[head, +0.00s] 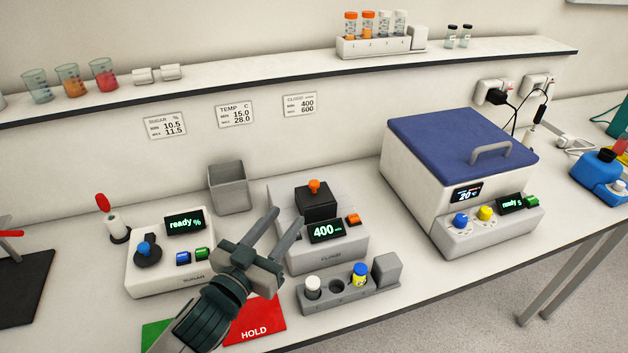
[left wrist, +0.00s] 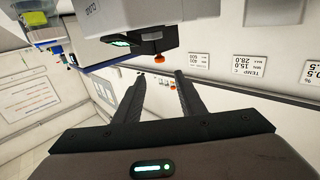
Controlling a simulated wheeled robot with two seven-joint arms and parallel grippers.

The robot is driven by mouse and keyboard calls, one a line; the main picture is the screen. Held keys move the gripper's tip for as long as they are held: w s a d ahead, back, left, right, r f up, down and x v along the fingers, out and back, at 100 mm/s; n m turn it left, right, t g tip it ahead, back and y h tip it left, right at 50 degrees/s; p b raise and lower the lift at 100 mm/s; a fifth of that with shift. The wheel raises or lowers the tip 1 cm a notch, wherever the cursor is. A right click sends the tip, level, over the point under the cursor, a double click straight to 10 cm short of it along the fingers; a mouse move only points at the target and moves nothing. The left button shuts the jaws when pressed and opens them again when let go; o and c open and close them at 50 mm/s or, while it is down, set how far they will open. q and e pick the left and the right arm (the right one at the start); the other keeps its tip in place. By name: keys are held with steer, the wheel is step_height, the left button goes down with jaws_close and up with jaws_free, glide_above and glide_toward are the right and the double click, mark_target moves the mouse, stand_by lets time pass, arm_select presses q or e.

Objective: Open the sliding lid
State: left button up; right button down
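The grey cloud meter (head: 335,262) stands mid-bench with a black lid block (head: 318,204) on top, which carries an orange knob (head: 314,187). In the left wrist view the knob (left wrist: 160,58) and black lid (left wrist: 152,38) show just beyond the fingertips. My left gripper (head: 289,215) is open and empty, in front of and left of the lid. Its fingers also show apart in the left wrist view (left wrist: 160,83). No contact with the knob is visible. A white box (head: 410,195) at right has a blue lid (head: 455,138) with a grey handle. My right gripper is not in view.
A grey bin (head: 228,190) stands behind left of the meter. The sugar meter (head: 160,278) is at left. A vial rack (head: 345,292) stands in front, and a red HOLD mat (head: 256,324) lies near my arm. A wall shelf (head: 240,84) holds beakers and tubes.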

mark_target(311, 186)
arm_select(q)
steer(key=p+x, duration=0.3)
steer(key=x, duration=1.1)
steer(key=shift+p, duration=0.35)
steer(key=shift+w+d, duration=0.1)
jaws_close()
steer(key=shift+w, duration=0.1)
